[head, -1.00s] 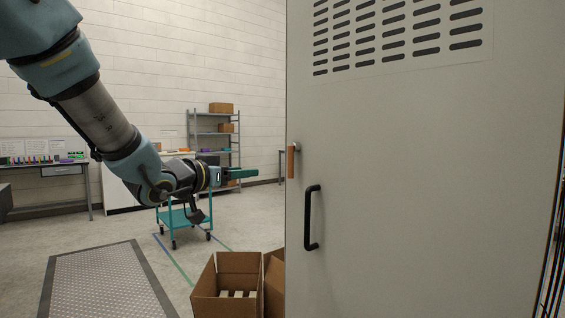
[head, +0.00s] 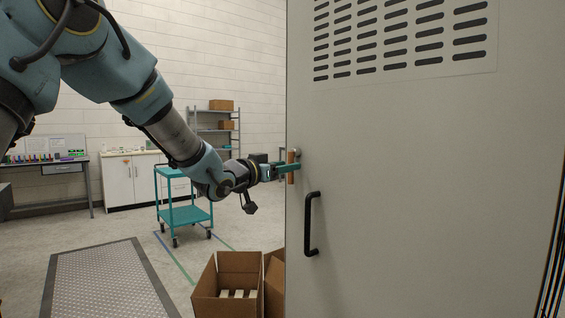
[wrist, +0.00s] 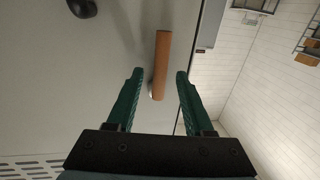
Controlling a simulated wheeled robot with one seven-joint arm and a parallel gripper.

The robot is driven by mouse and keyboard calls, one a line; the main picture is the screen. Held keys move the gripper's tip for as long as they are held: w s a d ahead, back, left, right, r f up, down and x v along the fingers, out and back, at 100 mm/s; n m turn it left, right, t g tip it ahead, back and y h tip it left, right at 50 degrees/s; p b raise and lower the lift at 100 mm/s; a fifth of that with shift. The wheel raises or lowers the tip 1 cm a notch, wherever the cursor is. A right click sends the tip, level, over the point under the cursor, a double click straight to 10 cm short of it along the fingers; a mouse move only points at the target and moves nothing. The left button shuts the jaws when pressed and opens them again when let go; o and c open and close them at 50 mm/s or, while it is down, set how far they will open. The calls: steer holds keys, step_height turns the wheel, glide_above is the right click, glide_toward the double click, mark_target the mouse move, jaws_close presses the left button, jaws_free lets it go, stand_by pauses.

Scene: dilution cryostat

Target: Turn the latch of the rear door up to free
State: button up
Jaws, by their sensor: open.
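The rear door (head: 420,180) is a large pale grey panel with a vent grille at the top. Its latch (head: 290,179) is an orange-brown bar near the door's left edge, hanging straight down from a pivot near its top end. In the wrist view the latch (wrist: 162,55) lies between the fingers' lines, with clear gaps on both sides. My gripper (head: 297,167) has green fingers and is level with the latch, covering its middle in the head view. It is open in the wrist view (wrist: 160,74), one fingertip on each side of the bar. Contact is not visible.
A black door handle (head: 310,224) stands out below and right of the latch; its end shows in the wrist view (wrist: 82,8). An open cardboard box (head: 238,285) is on the floor beside the door. A teal cart (head: 183,213) stands farther back.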

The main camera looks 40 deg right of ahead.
jaws_close()
stand_by(0.5)
stand_by(1.0)
